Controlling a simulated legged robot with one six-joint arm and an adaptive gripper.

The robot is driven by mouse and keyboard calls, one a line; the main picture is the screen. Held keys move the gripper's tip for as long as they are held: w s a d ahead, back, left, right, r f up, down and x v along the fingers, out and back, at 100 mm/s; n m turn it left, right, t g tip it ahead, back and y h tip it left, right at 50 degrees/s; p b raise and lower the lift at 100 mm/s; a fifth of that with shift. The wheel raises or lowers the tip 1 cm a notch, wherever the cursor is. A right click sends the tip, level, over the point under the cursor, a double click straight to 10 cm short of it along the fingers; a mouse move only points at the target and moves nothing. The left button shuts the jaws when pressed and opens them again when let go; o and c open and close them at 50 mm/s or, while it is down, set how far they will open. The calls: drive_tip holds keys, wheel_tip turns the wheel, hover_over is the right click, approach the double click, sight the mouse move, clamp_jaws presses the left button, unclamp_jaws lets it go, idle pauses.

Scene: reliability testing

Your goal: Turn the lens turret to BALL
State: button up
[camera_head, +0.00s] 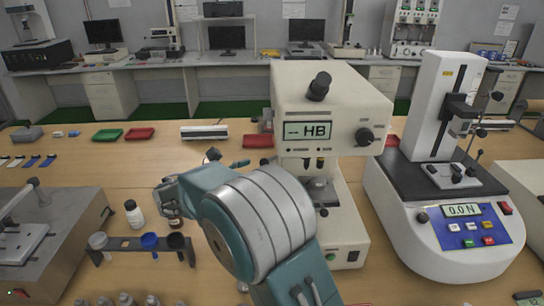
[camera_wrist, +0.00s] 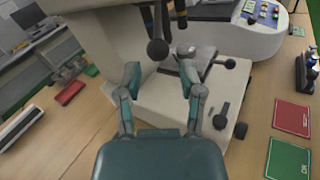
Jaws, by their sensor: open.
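The hardness tester (camera_head: 345,95) is a cream machine in the middle of the bench, its screen (camera_head: 308,131) reading "-- HB". In the wrist view, a dark rod with a ball end (camera_wrist: 157,50) and a second dark cylinder (camera_wrist: 187,18) hang above the grey stage (camera_wrist: 190,62). My gripper (camera_wrist: 165,82) is open and empty. Its two fingers stand apart in front of the tester, below the ball end in the picture; I cannot tell the exact gap.
A white force tester (camera_head: 445,180) reading "0.0 N" stands to the right. A rack with small cups (camera_head: 148,242), a white bottle (camera_head: 134,213) and a grey machine (camera_head: 50,240) are at left. Red (camera_wrist: 293,115) and green (camera_wrist: 287,158) cards lie on the bench.

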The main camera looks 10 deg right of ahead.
sight(263, 163)
drive_tip(key=x, duration=0.4)
drive_tip(key=shift+w+d+f, duration=0.1)
drive_tip(key=shift+w+d, duration=0.1)
drive_tip(key=shift+d, duration=0.1)
drive_tip(key=shift+w+x, duration=0.25)
drive_tip(key=shift+x, duration=0.85)
drive_tip(key=shift+w+d, duration=0.1)
drive_tip(key=shift+d, duration=0.8)
drive_tip(key=shift+a, duration=0.15)
clamp_jaws()
drive_tip(key=shift+a, duration=0.15)
